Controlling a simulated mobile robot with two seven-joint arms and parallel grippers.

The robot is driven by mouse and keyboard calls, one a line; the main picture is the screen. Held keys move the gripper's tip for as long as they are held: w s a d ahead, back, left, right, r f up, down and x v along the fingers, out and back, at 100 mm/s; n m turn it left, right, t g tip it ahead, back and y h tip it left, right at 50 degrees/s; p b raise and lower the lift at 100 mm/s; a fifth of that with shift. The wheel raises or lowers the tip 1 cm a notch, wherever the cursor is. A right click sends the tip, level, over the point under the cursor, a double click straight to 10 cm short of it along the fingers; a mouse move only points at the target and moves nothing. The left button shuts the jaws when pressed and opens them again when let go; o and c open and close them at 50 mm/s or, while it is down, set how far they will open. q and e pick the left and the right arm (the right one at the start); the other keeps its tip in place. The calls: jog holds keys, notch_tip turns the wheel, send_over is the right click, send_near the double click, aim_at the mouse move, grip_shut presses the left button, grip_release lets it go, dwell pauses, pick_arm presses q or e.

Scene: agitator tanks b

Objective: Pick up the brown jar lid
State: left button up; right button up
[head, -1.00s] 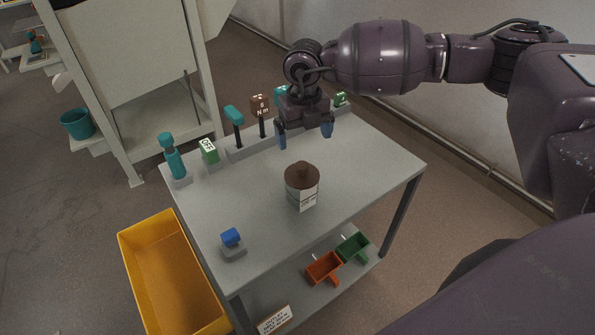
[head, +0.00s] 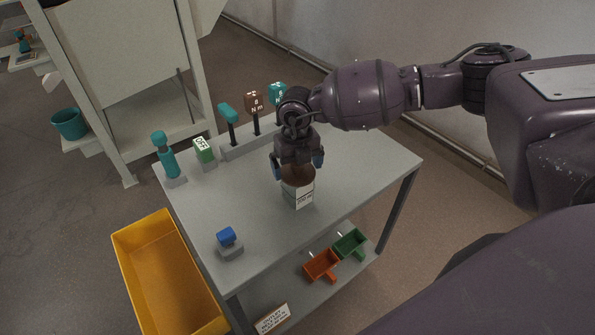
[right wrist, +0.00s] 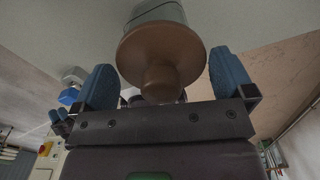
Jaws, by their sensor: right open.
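The brown jar lid (head: 290,179) sits on a jar with a white label (head: 301,196) on the grey table. In the right wrist view the lid (right wrist: 160,52) shows as a brown disc with a round knob, and the knob lies between the fingers. My right gripper (head: 298,168) is over the lid, with its two blue fingers spread. In the right wrist view the open gripper (right wrist: 162,80) has one finger on each side of the knob, with gaps to both. My arm and gripper partly hide the lid in the head view.
A blue knob (head: 227,238) is at the front left. A yellow bin (head: 165,275) stands left of the table.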

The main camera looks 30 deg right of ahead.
jog(key=shift+f, duration=0.25)
jog(key=shift+r, duration=0.1)
jog(key=c, duration=0.6)
